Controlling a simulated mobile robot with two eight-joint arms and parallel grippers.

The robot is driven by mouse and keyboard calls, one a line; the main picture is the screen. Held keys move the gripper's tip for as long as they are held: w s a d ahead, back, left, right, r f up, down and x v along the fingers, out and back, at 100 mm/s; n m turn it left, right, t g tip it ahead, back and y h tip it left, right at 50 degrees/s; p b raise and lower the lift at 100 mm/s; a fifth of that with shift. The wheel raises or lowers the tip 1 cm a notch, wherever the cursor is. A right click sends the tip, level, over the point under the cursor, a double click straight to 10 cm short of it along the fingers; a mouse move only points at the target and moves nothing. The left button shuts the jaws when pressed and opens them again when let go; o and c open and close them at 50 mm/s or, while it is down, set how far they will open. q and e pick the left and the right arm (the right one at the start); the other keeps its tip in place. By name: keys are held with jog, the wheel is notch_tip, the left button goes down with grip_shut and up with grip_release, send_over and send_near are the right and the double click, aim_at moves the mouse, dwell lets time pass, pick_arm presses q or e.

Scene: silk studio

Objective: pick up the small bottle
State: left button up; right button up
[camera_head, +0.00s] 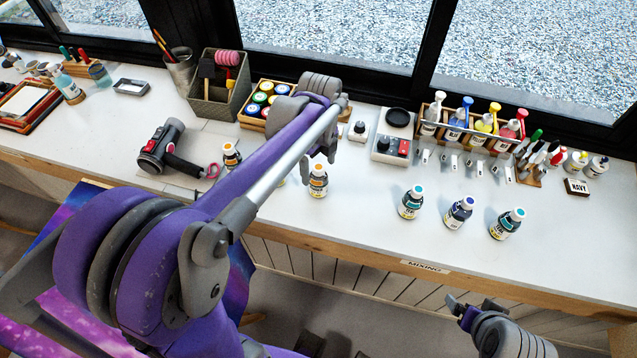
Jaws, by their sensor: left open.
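Several small dark bottles with coloured caps stand upright on the white counter (365,220). An orange-capped bottle (318,186) stands just below my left gripper (319,157) in the picture. Another orange-capped bottle (231,158) stands left of my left forearm. Three blue-capped bottles stand to the right: one left (410,206), one middle (458,214), one right (507,226). A smaller bottle with a black cap (358,132) stands farther back. My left gripper is open, partly hidden by its wrist; I see nothing held. My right gripper (471,309) is low, in front of the counter edge; its jaws are unclear.
A black-and-grey handheld tool (173,150) lies at left. A rack of coloured pump bottles (470,137) stands at the back right, near a small scale-like device (391,146). A box of paint jars (248,121) stands behind my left arm.

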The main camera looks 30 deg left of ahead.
aim_at(318, 183)
pick_arm(q)
notch_tip(318, 183, down, 7)
jog(key=shift+s+f, duration=0.1)
jog(key=shift+f, duration=0.05)
grip_shut()
dwell(0.7)
